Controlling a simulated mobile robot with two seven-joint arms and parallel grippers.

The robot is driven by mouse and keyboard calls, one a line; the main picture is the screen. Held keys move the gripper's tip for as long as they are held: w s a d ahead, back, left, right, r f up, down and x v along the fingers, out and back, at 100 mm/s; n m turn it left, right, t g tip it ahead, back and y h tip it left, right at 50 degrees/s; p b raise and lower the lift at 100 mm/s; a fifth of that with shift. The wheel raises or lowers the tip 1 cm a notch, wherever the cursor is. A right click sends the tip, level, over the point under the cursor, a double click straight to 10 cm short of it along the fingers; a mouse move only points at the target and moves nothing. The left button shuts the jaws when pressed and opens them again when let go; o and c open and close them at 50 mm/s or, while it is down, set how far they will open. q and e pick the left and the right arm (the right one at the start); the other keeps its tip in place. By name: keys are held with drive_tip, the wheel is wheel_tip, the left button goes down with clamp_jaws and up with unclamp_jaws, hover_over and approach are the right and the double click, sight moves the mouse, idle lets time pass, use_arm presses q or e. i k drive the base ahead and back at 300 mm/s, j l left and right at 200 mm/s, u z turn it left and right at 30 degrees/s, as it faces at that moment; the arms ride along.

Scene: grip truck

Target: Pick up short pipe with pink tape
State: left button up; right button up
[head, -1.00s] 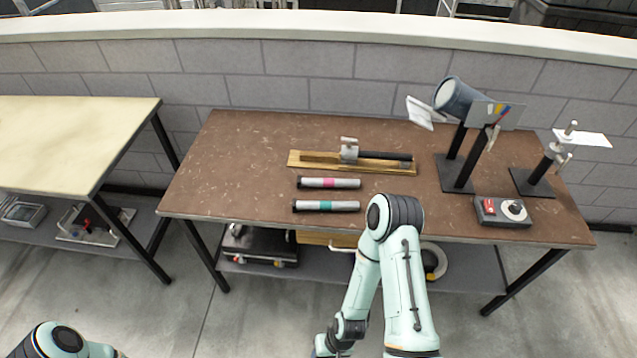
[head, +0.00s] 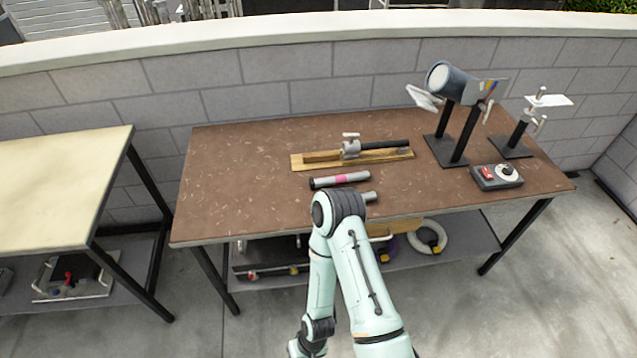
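The short pipe with pink tape (head: 340,180) lies on the brown table (head: 240,180), a grey tube with dark left end and a pink band in its middle. A second grey pipe (head: 370,196) lies just in front of it, mostly hidden behind my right arm; only its right end shows. My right arm stands in front of the table with its elbow near the front edge. Its gripper is not clearly seen. My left arm and gripper are out of view.
A wooden board with a clamp and dark rod (head: 350,152) lies behind the pipes. At the right stand a lamp-like cylinder on a stand (head: 450,82), a small stand (head: 520,135) and a control box (head: 496,177). A cream table (head: 60,190) is at the left. The brown table's left part is clear.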

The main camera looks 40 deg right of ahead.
sight(362, 175)
drive_tip(key=i+j+z, duration=0.1)
drive_tip(key=j+z, duration=0.2)
drive_tip(key=z, duration=0.15)
drive_tip(key=j+z, duration=0.4)
drive_tip(key=i+l, duration=0.05)
